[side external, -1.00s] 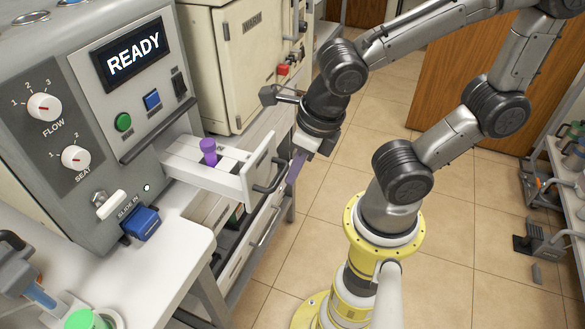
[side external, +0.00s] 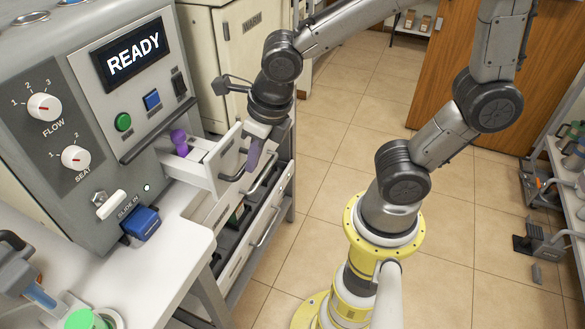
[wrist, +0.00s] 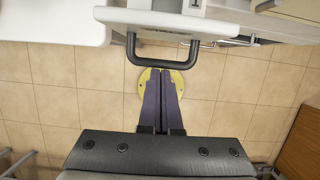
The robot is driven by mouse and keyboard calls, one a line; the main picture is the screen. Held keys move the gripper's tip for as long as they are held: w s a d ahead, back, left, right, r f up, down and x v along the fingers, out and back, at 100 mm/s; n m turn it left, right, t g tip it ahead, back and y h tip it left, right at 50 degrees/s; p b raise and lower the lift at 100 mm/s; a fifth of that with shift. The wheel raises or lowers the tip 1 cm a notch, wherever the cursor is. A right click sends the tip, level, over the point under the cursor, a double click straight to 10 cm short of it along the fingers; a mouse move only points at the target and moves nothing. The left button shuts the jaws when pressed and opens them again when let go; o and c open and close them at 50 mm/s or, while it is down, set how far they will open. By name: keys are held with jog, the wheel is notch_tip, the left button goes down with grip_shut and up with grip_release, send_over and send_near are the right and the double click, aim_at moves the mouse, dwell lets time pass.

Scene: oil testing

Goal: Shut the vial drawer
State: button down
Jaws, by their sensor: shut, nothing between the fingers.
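The vial drawer (side external: 200,165) is a white drawer that sticks partly out of the grey machine, with a dark loop handle (side external: 234,166) on its front. A purple-capped vial (side external: 179,143) stands in it near the machine. My gripper (side external: 252,160) is shut and empty, its purple fingers pointing down close to the drawer front. In the wrist view the fingers (wrist: 163,80) point at the handle (wrist: 162,62), with the drawer front (wrist: 170,22) beyond. I cannot tell whether the fingertips touch the handle or front.
The grey machine (side external: 72,120) has a READY screen, knobs and buttons. Below the drawer are lower drawers with handles (side external: 262,222). A white bench (side external: 160,255) is at the lower left. A beige cabinet (side external: 228,60) stands behind.

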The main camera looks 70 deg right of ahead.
aim_at(197, 155)
jog(key=w, duration=1.2)
jog(key=shift+w, duration=0.3)
